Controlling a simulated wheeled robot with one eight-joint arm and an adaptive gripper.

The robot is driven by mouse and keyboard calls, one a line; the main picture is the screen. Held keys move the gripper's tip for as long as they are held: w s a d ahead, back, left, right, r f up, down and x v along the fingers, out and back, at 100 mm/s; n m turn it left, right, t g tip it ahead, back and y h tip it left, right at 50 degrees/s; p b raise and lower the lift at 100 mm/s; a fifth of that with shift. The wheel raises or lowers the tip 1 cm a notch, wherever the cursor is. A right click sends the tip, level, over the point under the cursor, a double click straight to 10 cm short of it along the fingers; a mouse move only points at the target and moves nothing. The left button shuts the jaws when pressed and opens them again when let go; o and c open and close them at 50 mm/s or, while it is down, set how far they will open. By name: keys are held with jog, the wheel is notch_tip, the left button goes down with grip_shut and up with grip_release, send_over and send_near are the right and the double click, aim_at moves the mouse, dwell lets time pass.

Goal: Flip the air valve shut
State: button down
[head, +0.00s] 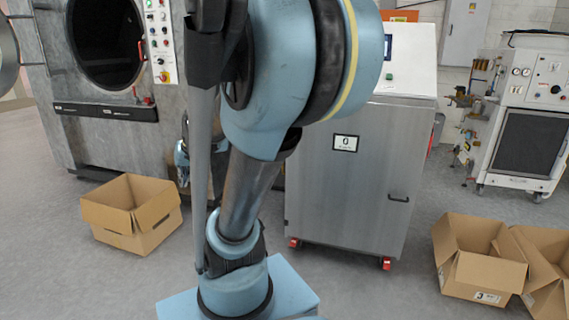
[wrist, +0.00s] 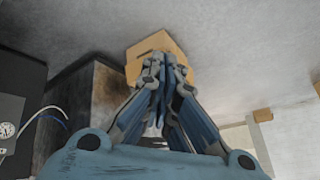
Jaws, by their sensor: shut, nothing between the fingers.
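My gripper (wrist: 160,66) is in the middle of the wrist view, with its blue-and-grey fingers together and nothing between them. In the head view, a small blue-and-dark part of my arm's end shows behind the arm, in front of the large machine; its fingertips cannot be made out. I cannot pick out the air valve in either view. Brass fittings (head: 463,97) sit on the left side of the white machine at the right.
A steel cabinet (head: 350,180) on red-footed casters stands in the middle, partly behind my arm. A large round-door machine (head: 85,130) stands at the left. Open cardboard boxes (head: 135,222) (head: 480,272) lie on the floor both sides. A box (wrist: 150,45) shows behind my fingers.

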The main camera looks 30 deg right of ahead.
jog(key=w+d+r+m+t, duration=0.2)
jog(key=w+r, duration=0.1)
jog(key=w, duration=0.6)
jog(key=w+d+r+m+t, duration=0.1)
jog(key=w+d+r+t, duration=0.15)
jog(key=w, duration=0.55)
jog(key=w+d+r+m+t, duration=0.2)
jog(key=w+r, duration=0.2)
jog(key=w, duration=0.5)
jog(key=w+d+m+t+h, duration=0.4)
jog(key=w+d+m+h, duration=0.25)
jog(key=w+d, duration=0.85)
jog(key=w+d+f+m+g+h, duration=0.1)
jog(key=d+f+m+h, duration=0.4)
jog(key=d, duration=0.4)
jog(key=w+d+f+m+g+h, duration=0.1)
jog(key=d+f+m+h, duration=0.2)
jog(key=d+f+m, duration=0.5)
jog(key=s+d+f+m+g+h, duration=0.2)
jog(key=s+d+f+m+g, duration=0.1)
jog(key=d+f, duration=0.4)
jog(key=s+d+f+m+g+h, duration=0.2)
jog(key=s+d+f+g, duration=0.3)
jog(key=d+f, duration=0.3)
notch_tip(320, 180, down, 4)
jog(key=shift+d+r+m, duration=0.1)
jog(key=shift+d+m, duration=0.15)
jog(key=shift+m, duration=0.2)
